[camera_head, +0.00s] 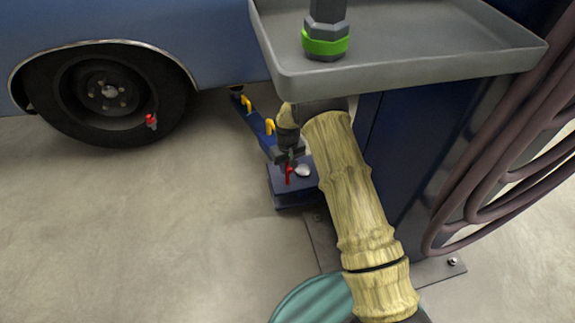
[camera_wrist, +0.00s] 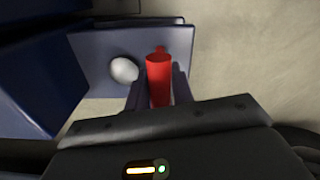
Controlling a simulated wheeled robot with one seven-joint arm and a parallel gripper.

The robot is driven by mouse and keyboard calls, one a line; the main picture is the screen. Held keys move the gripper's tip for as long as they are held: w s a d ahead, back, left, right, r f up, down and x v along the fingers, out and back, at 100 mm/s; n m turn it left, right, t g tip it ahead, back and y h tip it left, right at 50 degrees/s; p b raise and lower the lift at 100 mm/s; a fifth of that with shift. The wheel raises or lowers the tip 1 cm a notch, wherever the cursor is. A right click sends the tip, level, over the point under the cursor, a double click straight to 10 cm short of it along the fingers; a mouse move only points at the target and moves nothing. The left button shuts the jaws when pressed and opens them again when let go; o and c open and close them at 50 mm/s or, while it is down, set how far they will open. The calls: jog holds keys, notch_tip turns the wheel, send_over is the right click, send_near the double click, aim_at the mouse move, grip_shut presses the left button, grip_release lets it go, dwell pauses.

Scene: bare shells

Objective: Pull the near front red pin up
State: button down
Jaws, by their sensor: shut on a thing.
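The near front red pin (camera_head: 289,174) is on the blue lift arm's end plate (camera_head: 290,202), beside the blue post. In the wrist view the red pin (camera_wrist: 159,80) stands between the two fingers of my gripper (camera_wrist: 159,92), which is shut on it. A white round pad (camera_wrist: 124,70) sits on the blue plate to the left of the pin; it also shows in the head view (camera_head: 302,171). My gripper (camera_head: 289,165) points down at the pin. I cannot tell whether the pin is raised.
The blue post (camera_head: 405,140) stands close right of my arm, with hoses (camera_head: 500,165) beyond. Yellow hooks (camera_head: 269,126) stick up from the lift arm. Floor at left is clear.

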jog(key=shift+a+r, duration=0.1)
jog(key=shift+r, duration=0.1)
jog(key=c, duration=1.3)
grip_release()
jog(key=shift+r, duration=0.15)
jog(key=shift+o, duration=0.2)
notch_tip(320, 180, up, 12)
jog(key=p, duration=0.6)
jog(key=shift+a+f, duration=0.1)
jog(key=shift+f, duration=0.1)
